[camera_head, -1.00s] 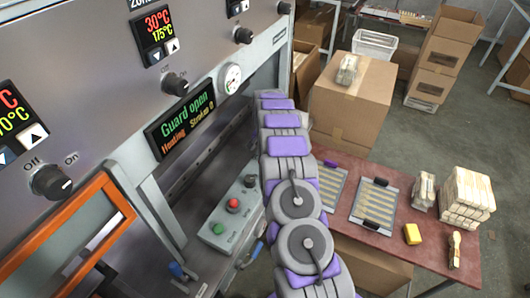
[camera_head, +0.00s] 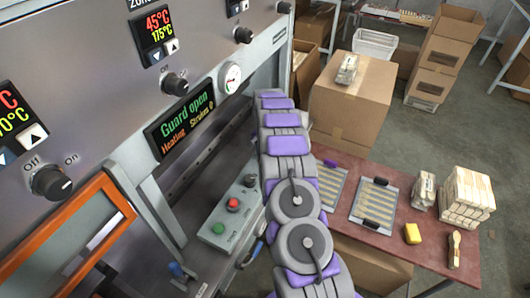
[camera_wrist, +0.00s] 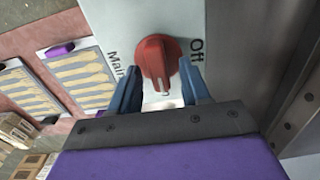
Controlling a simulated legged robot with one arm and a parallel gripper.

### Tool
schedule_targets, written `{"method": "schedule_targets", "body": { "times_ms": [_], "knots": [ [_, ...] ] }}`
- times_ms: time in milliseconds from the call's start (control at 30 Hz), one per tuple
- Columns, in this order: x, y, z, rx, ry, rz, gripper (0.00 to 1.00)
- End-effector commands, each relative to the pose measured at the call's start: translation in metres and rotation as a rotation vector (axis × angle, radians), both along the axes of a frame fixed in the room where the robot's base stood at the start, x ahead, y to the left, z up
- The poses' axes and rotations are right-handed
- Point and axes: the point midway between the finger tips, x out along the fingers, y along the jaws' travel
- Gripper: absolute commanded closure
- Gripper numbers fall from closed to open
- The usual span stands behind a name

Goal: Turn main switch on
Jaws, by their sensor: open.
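The main switch is a red rotary knob (camera_wrist: 157,62) on a pale grey plate (camera_wrist: 105,22) in the wrist view. The words "Main" and "Off" are printed on either side of it. A small white mark shows at the knob's lower end. My gripper (camera_wrist: 161,70) has its two blue fingers apart, one on each side of the knob. I cannot tell whether either finger touches it. In the head view my arm reaches away along the press, and the gripper and the main switch do not show.
The press panel (camera_head: 95,95) stands close on the left, its display (camera_head: 182,122) reading "Guard open" and "Heating". An orange-framed guard (camera_head: 62,225) and a button box (camera_head: 228,215) are below. A red table (camera_head: 385,235) with trays and a carton (camera_head: 350,100) are right.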

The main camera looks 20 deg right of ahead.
Motion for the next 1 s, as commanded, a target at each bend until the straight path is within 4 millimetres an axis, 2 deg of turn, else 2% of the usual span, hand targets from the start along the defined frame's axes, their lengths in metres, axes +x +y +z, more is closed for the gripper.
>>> {"method": "schedule_targets", "body": {
  "times_ms": [133,267,800,1000],
  "knots": [
    [0.000,0.000,0.003,0.000,0.000,0.000,0.53],
    [0.001,0.000,0.018,0.000,-0.003,0.000,0.53],
    [0.001,-0.001,0.134,0.000,0.000,0.000,0.53],
    [0.002,-0.001,0.163,0.000,-0.001,0.000,0.53]
  ]
}}
